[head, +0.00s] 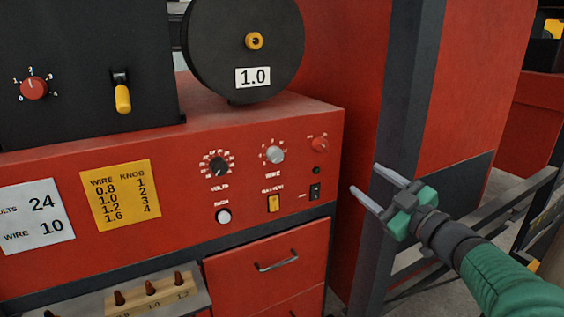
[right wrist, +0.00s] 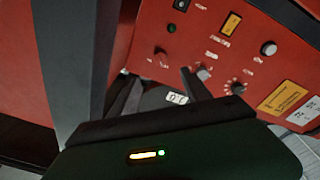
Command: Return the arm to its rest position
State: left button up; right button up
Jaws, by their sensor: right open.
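My right gripper (head: 365,178) is at the right of the head view, on my green and grey arm that comes in from the lower right. Its two pale fingers are apart with nothing between them, and they point left toward the red control panel (head: 250,190). A gap shows between the fingertips and the panel's right edge. In the right wrist view the dark fingers (right wrist: 160,88) stand apart, with the panel's knobs and switches beyond them. My left gripper is in neither view.
A dark post (head: 392,130) stands just behind the gripper. Grey rails (head: 505,205) run below and beside my arm. A black spool (head: 225,75) marked 1.0 sits above the panel. A drawer (head: 245,255) and a wooden tip holder (head: 165,297) are below.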

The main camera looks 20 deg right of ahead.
jog(key=w+a+f+m+g+h, duration=0.15)
jog(key=a+f+m+g, duration=0.3)
jog(key=f, duration=0.75)
jog(key=a+f+m+g+h, duration=0.25)
jog(key=a+f, duration=0.25)
jog(key=f, duration=0.8)
jog(key=s+a+f+g+y, duration=0.2)
jog(key=s+a+f+g, duration=0.7)
jog(key=s+a+f, duration=0.5)
jog(key=s, duration=0.3)
jog(key=shift+s+f+m+y, duration=0.25)
jog(key=shift+m+y, duration=0.05)
jog(key=shift+m, duration=0.1)
